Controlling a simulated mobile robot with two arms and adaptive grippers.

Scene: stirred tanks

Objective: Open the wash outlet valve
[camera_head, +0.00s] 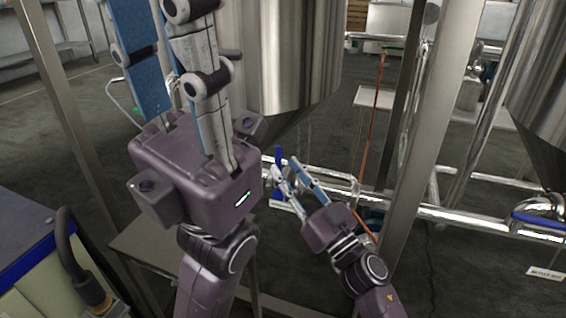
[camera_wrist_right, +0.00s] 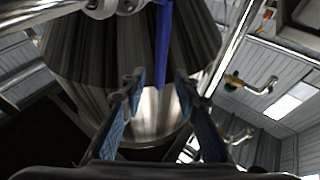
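A blue valve handle (camera_head: 278,155) stands upright by the pipework below the large steel tank; I take it for the wash outlet valve's handle. In the right wrist view the blue handle (camera_wrist_right: 164,45) hangs down from a pipe fitting, its end close to the gap between my fingertips. My right gripper (camera_head: 284,165) is open beside the handle, its fingers apart and not closed on it. Both fingers also show in the wrist view (camera_wrist_right: 157,85). My left gripper (camera_head: 165,30) is raised at the upper left, with its fingers apart and the tips partly cut off.
The steel tank (camera_head: 285,50) rises behind my grippers. A metal upright (camera_head: 425,130) stands to the right of my right gripper. Shiny pipes (camera_head: 465,215) run low across the right, near another blue handle (camera_head: 538,220). A thin orange line (camera_head: 372,120) runs down behind.

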